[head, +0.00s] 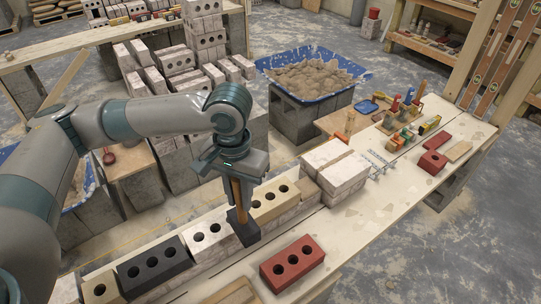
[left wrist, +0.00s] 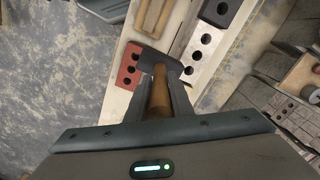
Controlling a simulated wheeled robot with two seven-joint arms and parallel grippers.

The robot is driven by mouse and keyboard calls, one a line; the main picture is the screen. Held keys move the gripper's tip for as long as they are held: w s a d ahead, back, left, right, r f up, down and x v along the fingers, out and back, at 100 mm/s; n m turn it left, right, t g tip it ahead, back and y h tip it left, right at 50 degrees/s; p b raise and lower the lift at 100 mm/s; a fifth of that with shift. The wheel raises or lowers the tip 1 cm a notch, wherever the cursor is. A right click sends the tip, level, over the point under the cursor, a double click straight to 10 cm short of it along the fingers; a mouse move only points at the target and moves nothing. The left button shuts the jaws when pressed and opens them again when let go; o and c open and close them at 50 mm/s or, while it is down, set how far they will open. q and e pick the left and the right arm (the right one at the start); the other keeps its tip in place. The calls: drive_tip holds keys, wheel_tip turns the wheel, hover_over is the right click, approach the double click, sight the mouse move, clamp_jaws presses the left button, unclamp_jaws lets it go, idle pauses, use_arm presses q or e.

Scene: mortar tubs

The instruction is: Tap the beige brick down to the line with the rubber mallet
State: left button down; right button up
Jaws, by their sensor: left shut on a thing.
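My left gripper (head: 236,182) is shut on the wooden handle of the rubber mallet (head: 243,230). The mallet hangs with its black head down, in front of the row of bricks. In the left wrist view the handle (left wrist: 160,92) runs between the fingers to the black head (left wrist: 158,60). A beige brick (head: 268,211) with three holes lies in the row, just right of the mallet head. Another beige brick (head: 101,289) is at the row's near left end. I cannot tell whether the head touches a brick. A thin yellow line (head: 150,234) shows behind the row. My right gripper is not in view.
A white brick (head: 205,243) and a black brick (head: 152,268) lie in the row. A red brick (head: 292,263) lies on the bench in front. Pale blocks (head: 335,170) stand at the row's right end. A blue mortar tub (head: 318,93) is behind.

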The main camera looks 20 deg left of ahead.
use_arm(q)
drive_tip(key=w+f+m+p, duration=0.2)
drive_tip(key=w+m, duration=0.8)
drive_tip(key=m, duration=0.8)
drive_tip(key=w+d+f+m+p, duration=0.1)
drive_tip(key=w+f+m+p, duration=0.2)
drive_tip(key=w+m, duration=0.7)
drive_tip(key=m, duration=0.7)
drive_tip(key=shift+f+m, duration=0.2)
drive_tip(key=shift+m, duration=0.2)
